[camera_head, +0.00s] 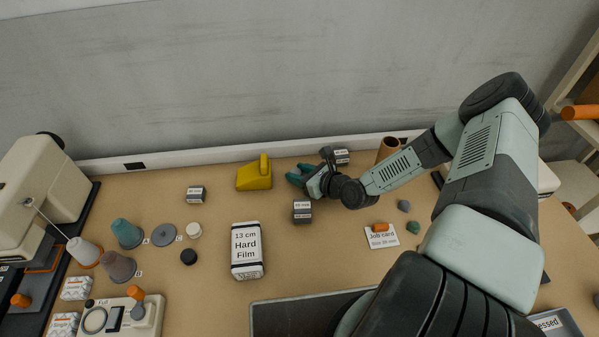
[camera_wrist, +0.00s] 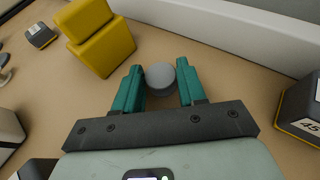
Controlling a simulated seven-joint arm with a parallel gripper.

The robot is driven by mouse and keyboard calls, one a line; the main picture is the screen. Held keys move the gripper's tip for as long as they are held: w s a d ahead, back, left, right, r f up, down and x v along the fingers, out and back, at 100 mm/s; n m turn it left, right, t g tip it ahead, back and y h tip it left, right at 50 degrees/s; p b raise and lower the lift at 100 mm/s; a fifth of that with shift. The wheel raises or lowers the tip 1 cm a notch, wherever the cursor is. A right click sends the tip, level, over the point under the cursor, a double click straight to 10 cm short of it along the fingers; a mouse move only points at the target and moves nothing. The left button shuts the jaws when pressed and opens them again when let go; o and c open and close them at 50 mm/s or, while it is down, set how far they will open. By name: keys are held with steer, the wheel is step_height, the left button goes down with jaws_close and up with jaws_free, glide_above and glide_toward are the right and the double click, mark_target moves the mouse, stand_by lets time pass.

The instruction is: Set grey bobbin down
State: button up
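My gripper (camera_wrist: 161,82) has two teal fingers with a small round grey bobbin (camera_wrist: 160,78) between their tips in the wrist view. Both fingers appear to touch its sides, and it looks upright. Whether its base rests on the table cannot be told. In the head view my gripper (camera_head: 298,175) is low over the back middle of the table, just right of the yellow block; the bobbin is not discernible there. A flat grey disc (camera_head: 163,234) lies on the table to the left.
The yellow block (camera_head: 253,178) stands close left of my fingers; it also shows in the wrist view (camera_wrist: 100,40). Small dark labelled boxes stand in front (camera_head: 302,212) and behind right (camera_head: 341,157). A Hard Film pack (camera_head: 246,252) stands nearer. The white wall ledge (camera_head: 220,155) runs behind.

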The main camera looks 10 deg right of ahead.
steer(key=o, duration=0.3)
steer(key=shift+s+d+r, duration=0.15)
steer(key=shift+r, duration=0.1)
steer(key=v, duration=1.1)
steer(key=shift+s+d+r, duration=0.1)
steer(key=shift+s+r, duration=0.05)
steer(key=shift+s, duration=0.15)
